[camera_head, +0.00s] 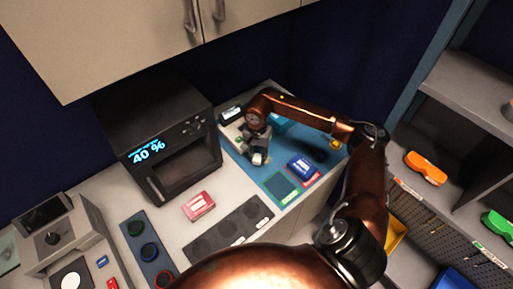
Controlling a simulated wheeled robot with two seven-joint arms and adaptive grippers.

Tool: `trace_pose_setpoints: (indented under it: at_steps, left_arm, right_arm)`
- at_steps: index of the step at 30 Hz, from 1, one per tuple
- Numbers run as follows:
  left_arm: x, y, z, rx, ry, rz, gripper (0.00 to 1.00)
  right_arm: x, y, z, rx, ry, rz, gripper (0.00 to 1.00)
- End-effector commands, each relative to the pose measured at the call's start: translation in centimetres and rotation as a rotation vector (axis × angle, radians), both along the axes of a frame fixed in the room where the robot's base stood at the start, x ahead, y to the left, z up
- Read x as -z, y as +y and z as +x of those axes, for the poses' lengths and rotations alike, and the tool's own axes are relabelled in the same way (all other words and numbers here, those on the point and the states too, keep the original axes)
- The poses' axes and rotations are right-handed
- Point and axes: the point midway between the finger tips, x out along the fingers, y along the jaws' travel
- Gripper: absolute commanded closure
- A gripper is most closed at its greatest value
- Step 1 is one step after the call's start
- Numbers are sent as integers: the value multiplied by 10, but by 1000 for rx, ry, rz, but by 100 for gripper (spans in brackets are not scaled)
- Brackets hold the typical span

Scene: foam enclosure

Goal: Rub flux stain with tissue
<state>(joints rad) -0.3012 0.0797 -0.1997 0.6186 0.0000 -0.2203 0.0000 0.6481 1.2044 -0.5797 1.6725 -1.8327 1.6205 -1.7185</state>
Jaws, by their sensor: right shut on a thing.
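I cannot tell whether the tissue touches the mat. The flux stain cannot be made out clearly; the gripper and tissue may cover it. My left gripper is not in view.
A blue box (301,167) sits on the mat to the right of the gripper. A black machine (160,140) reading 40 % stands left. A red box (198,206) and a dark tray (231,228) lie nearer. Cabinets (130,30) hang above; shelves (470,95) stand right.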

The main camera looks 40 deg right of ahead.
Motion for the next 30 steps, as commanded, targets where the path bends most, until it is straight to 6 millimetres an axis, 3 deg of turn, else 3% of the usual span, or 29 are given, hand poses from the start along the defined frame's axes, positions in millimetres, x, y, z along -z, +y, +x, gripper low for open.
trace_pose_setpoints:
  at_steps: [18, 30]
  left_arm:
    - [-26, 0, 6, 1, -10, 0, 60]
    - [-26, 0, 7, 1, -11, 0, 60]
  right_arm:
    - [-54, -7, -6, 12, 3, -2, 98]
    - [-56, -7, -6, 13, 4, -1, 98]
